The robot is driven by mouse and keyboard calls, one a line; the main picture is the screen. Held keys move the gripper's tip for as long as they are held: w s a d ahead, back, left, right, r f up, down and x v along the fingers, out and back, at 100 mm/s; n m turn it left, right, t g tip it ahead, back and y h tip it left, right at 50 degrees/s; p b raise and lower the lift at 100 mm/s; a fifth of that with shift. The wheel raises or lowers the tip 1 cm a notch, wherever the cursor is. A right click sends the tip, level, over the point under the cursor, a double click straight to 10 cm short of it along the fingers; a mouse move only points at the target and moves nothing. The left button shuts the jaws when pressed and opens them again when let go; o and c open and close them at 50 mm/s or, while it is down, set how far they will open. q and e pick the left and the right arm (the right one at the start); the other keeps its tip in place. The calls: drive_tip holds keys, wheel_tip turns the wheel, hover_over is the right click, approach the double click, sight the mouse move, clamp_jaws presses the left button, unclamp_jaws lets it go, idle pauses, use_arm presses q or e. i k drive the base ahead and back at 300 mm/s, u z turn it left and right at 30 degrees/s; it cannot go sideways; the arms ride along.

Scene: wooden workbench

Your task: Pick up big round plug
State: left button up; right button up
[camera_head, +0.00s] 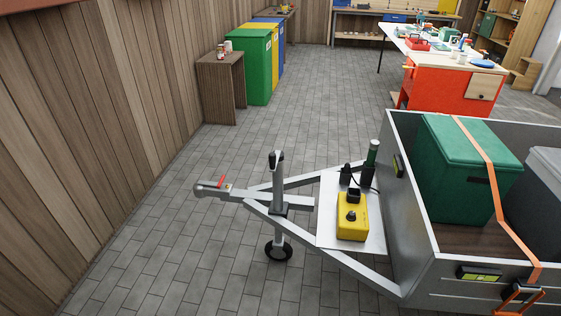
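Several dark plug-like parts stand on a white plate (328,215) on the trailer's drawbar. A tall dark cylinder with a green upper part (373,152) stands at the back right of the plate. A small black upright part (345,175) is left of it, with a dark cable nearby. A yellow box (352,228) with a round black knob (351,216) sits in front, and a black squarish part (354,196) is at its back edge. I cannot tell for sure which of these is the big round plug. Neither of my grippers is in view.
The grey trailer (425,215) holds a green box (462,170) under an orange strap (483,150). Its silver drawbar (330,260) has a jockey wheel (278,250). Tiled floor left of the drawbar is clear. Bins (247,65) and an orange workbench (440,85) stand farther back.

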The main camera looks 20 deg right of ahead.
sight(347, 166)
drive_tip(key=u, duration=0.4)
drive_tip(key=i, duration=1.1)
drive_tip(key=z, duration=0.8)
drive_tip(key=i, duration=0.85)
drive_tip(key=z, duration=0.8)
